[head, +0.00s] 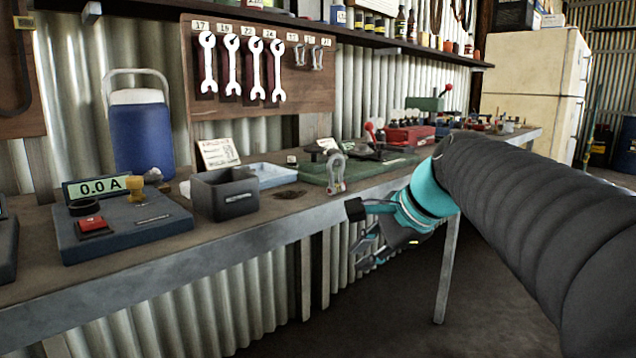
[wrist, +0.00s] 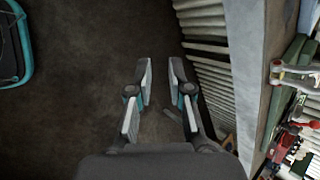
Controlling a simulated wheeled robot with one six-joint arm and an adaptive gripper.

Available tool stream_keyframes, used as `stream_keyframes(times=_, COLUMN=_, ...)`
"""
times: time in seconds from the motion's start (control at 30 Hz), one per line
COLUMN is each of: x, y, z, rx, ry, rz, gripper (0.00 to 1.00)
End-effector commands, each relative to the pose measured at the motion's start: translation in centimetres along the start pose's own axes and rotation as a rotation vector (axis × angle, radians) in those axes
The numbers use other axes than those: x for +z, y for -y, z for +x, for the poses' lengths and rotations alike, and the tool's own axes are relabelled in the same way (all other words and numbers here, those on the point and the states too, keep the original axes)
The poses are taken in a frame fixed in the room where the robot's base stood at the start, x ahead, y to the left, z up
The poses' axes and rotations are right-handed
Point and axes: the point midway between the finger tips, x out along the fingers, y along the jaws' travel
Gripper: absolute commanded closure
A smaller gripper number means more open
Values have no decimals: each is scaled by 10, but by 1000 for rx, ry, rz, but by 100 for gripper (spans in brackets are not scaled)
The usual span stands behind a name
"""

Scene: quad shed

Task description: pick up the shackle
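A grey metal shackle (head: 337,174) with reddish pin ends stands near the front edge of the workbench (head: 250,232), beside a green mat. It also shows at the right edge of the wrist view (wrist: 279,72). My gripper (head: 368,248) hangs in front of the bench, lower than its top and to the right of the shackle. In the wrist view my gripper (wrist: 159,80) has its two fingers apart, with nothing between them but floor behind. Part of the gripper is hard to make out in the head view.
The bench edge (wrist: 258,75) lies between my gripper and the shackle. A dark grey bin (head: 224,194), a green mat (head: 372,171) and a red-handled tool (head: 370,132) are near the shackle. Smaller shackles (head: 316,56) hang on the tool board. The floor in front is clear.

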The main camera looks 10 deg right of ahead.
Motion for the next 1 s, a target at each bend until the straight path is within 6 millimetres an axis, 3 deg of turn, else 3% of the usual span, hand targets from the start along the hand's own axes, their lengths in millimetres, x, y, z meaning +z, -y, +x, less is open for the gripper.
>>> stream_keyframes(times=0.03, x=-13, y=25, z=-2, rx=-31, ry=36, rz=129, gripper=81)
stream_keyframes(times=0.2, x=-48, y=100, z=-19, rx=-115, ry=199, rz=548, gripper=81)
stream_keyframes(times=0.4, x=-88, y=158, z=-43, rx=-157, ry=390, rz=895, gripper=81)
stream_keyframes(times=0.67, x=-108, y=183, z=-56, rx=-154, ry=505, rz=1062, gripper=81)
stream_keyframes(times=1.0, x=-90, y=203, z=-8, rx=-151, ry=511, rz=1069, gripper=81)
